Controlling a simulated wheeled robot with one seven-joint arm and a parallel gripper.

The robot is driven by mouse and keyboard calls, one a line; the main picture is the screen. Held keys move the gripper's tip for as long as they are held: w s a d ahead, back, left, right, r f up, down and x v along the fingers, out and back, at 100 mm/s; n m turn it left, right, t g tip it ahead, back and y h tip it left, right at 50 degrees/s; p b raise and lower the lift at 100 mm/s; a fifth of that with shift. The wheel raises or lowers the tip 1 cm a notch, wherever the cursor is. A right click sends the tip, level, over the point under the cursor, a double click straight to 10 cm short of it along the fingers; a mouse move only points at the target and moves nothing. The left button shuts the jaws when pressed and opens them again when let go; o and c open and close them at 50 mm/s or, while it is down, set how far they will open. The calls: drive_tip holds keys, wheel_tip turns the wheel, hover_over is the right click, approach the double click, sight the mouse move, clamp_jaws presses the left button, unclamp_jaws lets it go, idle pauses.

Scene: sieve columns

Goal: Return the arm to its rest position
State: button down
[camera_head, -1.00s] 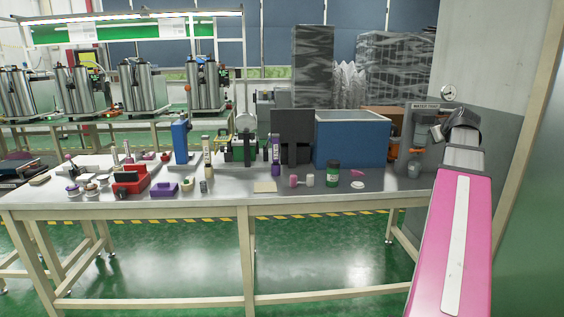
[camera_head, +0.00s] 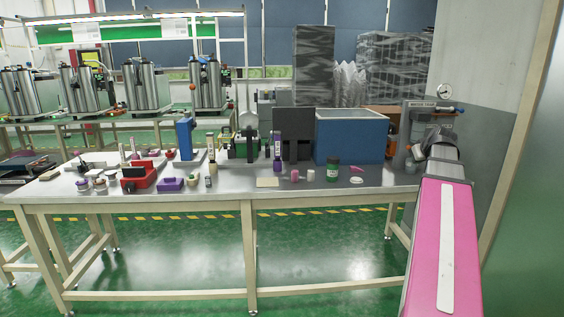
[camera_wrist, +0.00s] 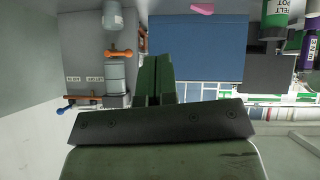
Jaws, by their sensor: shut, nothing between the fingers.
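My gripper (camera_wrist: 157,80) shows in the wrist view as two dark green fingers pressed together, with nothing between them. It points at a blue box (camera_wrist: 197,50), which appears upside down beyond the fingertips. In the head view my pink arm rises at the right side, in front of the right end of the workbench. The fingers cannot be made out there.
A metal workbench (camera_head: 330,206) spans the head view. It holds the blue box (camera_head: 350,138), a green-labelled jar (camera_head: 333,170), a red device (camera_head: 139,178) and several small items. A wall-mounted water unit (camera_head: 432,106) is behind my arm. Green floor in front is clear.

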drive_tip(key=a+f+g+y, duration=0.1)
drive_tip(key=a+f+g, duration=0.1)
drive_tip(key=a+f, duration=0.95)
drive_tip(key=s+a+f+g, duration=0.2)
drive_tip(key=s+a+f, duration=0.4)
drive_tip(key=f, duration=0.3)
drive_tip(key=s+a+f+m+g, duration=0.1)
drive_tip(key=s+a+f+g, duration=0.2)
drive_tip(key=s+a+f, duration=0.3)
drive_tip(key=s+a+f+m+g, duration=0.1)
drive_tip(key=s+a+f, duration=0.4)
drive_tip(key=f, duration=0.8)
drive_tip(key=a+g, duration=0.1)
drive_tip(key=a, duration=0.2)
drive_tip(key=shift+s+a+g+h, duration=0.3)
drive_tip(key=shift+s+g+h, duration=0.1)
